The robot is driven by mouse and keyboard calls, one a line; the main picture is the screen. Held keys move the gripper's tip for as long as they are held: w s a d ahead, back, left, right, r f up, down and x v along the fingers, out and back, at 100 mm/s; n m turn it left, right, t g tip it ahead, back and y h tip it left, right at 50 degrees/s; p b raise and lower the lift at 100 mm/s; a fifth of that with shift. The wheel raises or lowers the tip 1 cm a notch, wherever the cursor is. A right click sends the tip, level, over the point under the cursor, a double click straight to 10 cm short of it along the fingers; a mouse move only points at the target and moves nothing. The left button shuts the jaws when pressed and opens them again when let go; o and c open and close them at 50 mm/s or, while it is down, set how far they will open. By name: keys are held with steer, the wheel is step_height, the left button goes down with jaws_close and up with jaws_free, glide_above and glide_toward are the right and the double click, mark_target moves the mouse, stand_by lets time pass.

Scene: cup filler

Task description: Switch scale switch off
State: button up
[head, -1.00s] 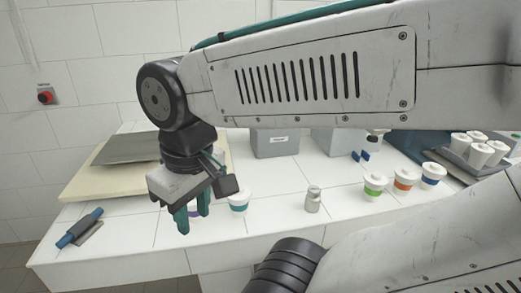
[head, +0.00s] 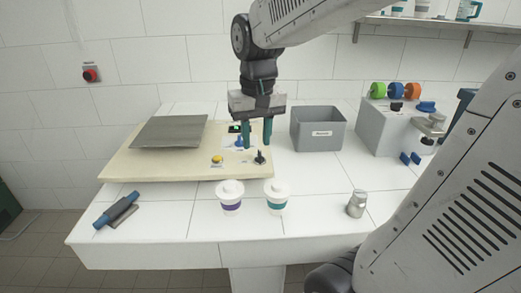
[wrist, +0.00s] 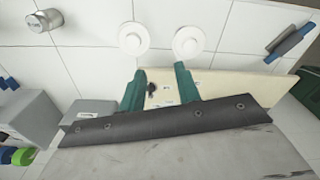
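The scale is a beige board (head: 120,166) with a grey plate (head: 171,131) on its left. Its right part carries a small green-lit display (head: 235,128), a blue control (head: 240,141), a yellow button (head: 216,160) and a black switch (head: 260,157). Which control is the scale switch I cannot read. My gripper (head: 257,147) points down over this right part, its fingers apart and empty. In the wrist view my gripper (wrist: 160,68) shows the black switch (wrist: 152,89) between its fingers in the picture. Contact cannot be told.
A purple-banded cup (head: 230,203) and a teal-banded cup (head: 276,203) stand before the board. A grey bin (head: 318,130) is right of it. A metal shaker (head: 356,204) stands front right; a blue-handled tool (head: 117,210) lies front left.

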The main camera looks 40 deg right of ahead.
mark_target(260, 153)
steer(key=w+d+f+m, duration=0.1)
steer(key=w+d+f, duration=0.1)
steer(key=w+d, duration=0.1)
steer(key=w+d+f+m, duration=0.1)
steer(key=w+d+f, duration=0.1)
steer(key=w, duration=0.3)
steer(key=w+d+f+m, duration=0.1)
steer(key=w+d+f, duration=0.1)
steer(key=w+d, duration=0.2)
steer(key=shift+w+d+f+g, duration=0.1)
steer(key=shift+d+g, duration=0.2)
steer(key=shift+d, duration=0.2)
steer(key=shift+w+d+f, duration=0.2)
steer(key=shift+f, duration=0.05)
step_height(260, 153, down, 8)
steer(key=shift+r, duration=0.15)
steer(key=shift+c, duration=0.3)
jaws_close()
